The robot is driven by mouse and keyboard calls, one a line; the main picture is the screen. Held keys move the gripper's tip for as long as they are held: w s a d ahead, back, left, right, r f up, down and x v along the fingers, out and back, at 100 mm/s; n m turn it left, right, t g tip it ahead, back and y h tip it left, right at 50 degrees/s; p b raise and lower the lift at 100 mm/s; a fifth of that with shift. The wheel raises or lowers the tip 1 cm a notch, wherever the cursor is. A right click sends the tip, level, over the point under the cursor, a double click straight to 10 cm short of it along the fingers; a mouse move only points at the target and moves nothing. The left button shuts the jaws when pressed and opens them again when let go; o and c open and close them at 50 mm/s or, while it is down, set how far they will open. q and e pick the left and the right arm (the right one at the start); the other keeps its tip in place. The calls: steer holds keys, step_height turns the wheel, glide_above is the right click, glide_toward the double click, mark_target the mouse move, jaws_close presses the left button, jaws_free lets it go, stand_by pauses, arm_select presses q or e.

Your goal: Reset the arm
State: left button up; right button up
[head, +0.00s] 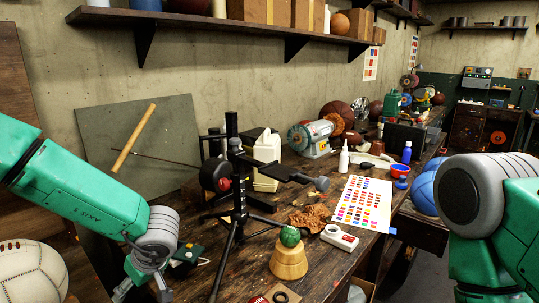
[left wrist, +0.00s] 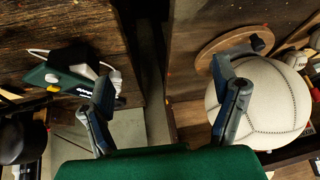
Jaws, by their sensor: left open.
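My left arm comes in from the left in the head view, and its gripper (head: 142,290) hangs low near the bottom edge, partly cut off. In the left wrist view the left gripper (left wrist: 168,95) is open, with its two fingers wide apart and nothing between them. A dark gap between two wooden surfaces shows between the fingers. A white stitched leather ball (left wrist: 268,105) lies behind and right of the right finger; it also shows at the lower left of the head view (head: 30,275). My right arm shows at the right edge, but its gripper is out of view.
A small green device (left wrist: 62,72) lies left of the left finger. A shelf (head: 220,25) runs above.

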arm_select(q)
steer(key=s+a+f+m+t+h, duration=0.15)
steer(key=s+f+m, duration=0.55)
steer(key=s+f, duration=0.7)
steer(key=s+d+f+m+g+h, duration=0.1)
steer(key=s+f+m+g+h, duration=0.1)
steer(key=s, duration=0.8)
steer(key=s+f+m+g+h, duration=0.2)
steer(key=s, duration=0.9)
step_height(320, 180, down, 12)
steer(key=w+d+m+b, duration=0.1)
steer(key=w+b, duration=0.1)
steer(key=b, duration=1)
steer(key=shift+w+d+b, duration=0.15)
steer(key=shift+d+b, duration=0.15)
steer(key=shift+b, duration=0.1)
steer(key=shift+f+t, duration=0.1)
steer(key=shift+t, duration=0.15)
